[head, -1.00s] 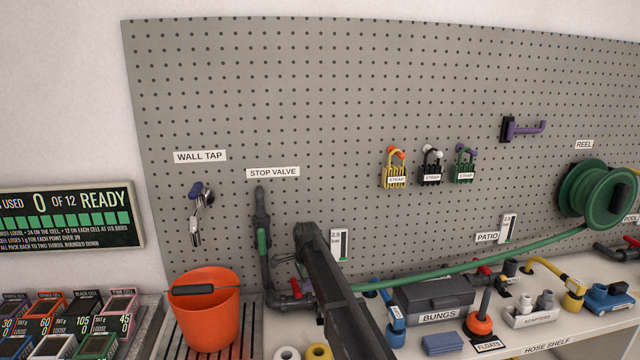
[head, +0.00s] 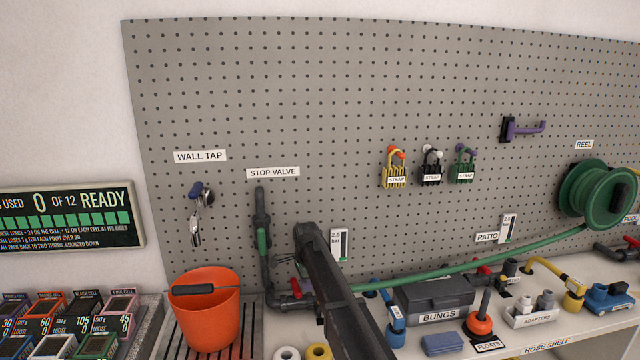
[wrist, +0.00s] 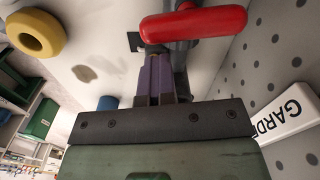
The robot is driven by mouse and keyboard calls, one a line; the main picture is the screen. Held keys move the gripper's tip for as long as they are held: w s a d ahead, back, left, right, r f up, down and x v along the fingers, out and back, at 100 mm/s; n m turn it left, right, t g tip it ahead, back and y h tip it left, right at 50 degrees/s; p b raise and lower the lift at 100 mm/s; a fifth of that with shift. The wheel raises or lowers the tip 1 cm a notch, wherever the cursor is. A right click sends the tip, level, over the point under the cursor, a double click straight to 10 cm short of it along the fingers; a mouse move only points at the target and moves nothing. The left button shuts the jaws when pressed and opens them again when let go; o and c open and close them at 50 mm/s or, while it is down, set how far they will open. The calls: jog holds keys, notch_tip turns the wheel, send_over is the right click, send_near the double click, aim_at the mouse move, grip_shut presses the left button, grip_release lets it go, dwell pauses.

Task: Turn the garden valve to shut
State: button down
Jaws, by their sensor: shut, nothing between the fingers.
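The garden valve's red lever handle (wrist: 195,23) lies across the top of the wrist view. It also shows in the head view (head: 296,288) beside the foot of the dark pipe, just left of my arm. My gripper (wrist: 160,60) is shut and empty, its purple fingers pointing at the valve. A white label (wrist: 288,115) reading "GARDE…" is on the pegboard at the right of the wrist view. In the head view my arm hides the fingers and part of the valve.
An orange bucket (head: 207,310) stands left of the valve. The dark stop valve pipe (head: 262,230) rises behind it. A bungs box (head: 435,298) and green hose (head: 460,266) are right of my arm. A yellow ring (wrist: 36,33) shows in the wrist view.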

jog(key=shift+s+d+f, duration=0.1)
jog(key=shift+w+d+m, duration=0.2)
jog(key=shift+w+m, duration=0.1)
jog(key=shift+w, duration=0.2)
notch_tip(320, 180, up, 6)
jog(key=p, duration=0.6)
jog(key=shift+a, duration=0.1)
